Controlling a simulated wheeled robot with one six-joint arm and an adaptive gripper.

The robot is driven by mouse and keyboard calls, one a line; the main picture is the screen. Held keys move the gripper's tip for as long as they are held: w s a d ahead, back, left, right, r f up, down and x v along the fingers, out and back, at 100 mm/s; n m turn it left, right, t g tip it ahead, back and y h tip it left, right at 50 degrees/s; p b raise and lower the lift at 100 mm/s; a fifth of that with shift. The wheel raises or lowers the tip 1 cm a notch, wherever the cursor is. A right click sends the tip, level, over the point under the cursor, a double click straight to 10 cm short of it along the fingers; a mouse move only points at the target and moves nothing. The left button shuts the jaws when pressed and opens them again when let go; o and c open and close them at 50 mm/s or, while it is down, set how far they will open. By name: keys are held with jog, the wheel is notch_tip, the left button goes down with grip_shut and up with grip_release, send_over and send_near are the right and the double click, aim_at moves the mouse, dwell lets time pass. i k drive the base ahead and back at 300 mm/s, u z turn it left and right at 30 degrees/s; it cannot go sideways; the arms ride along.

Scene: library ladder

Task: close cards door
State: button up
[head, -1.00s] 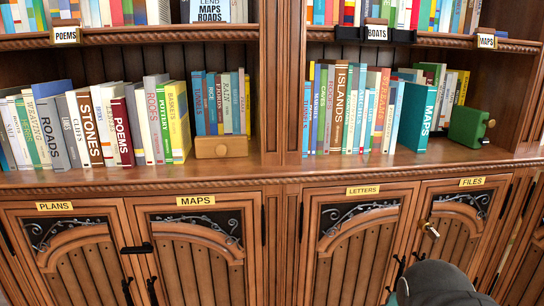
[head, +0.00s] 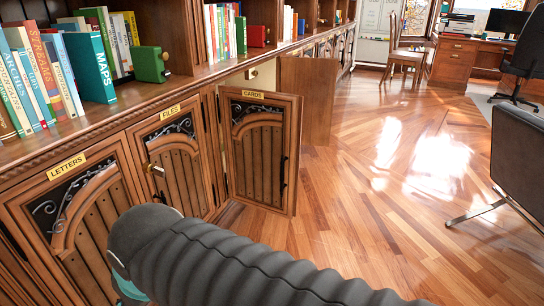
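The cards door (head: 262,155) is a brown carved wooden panel in the middle of the head view. It stands swung open, out from the cabinet front into the room. A yellow CARDS label (head: 253,94) is on its top edge, and a dark handle (head: 284,172) is on its right side.
Another plain wooden door (head: 307,98) stands open behind it. The files door (head: 173,165) and letters door (head: 85,222) are shut, a key-like brass piece on the files door. Free wooden floor (head: 390,190) lies to the right, with a dark chair (head: 520,150) at the far right.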

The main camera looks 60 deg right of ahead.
aim_at(262, 129)
jog(key=z, duration=0.45)
jog(key=k, duration=0.15)
jog(key=z, duration=1.15)
jog(key=i, duration=1.05)
jog(key=u, duration=0.05)
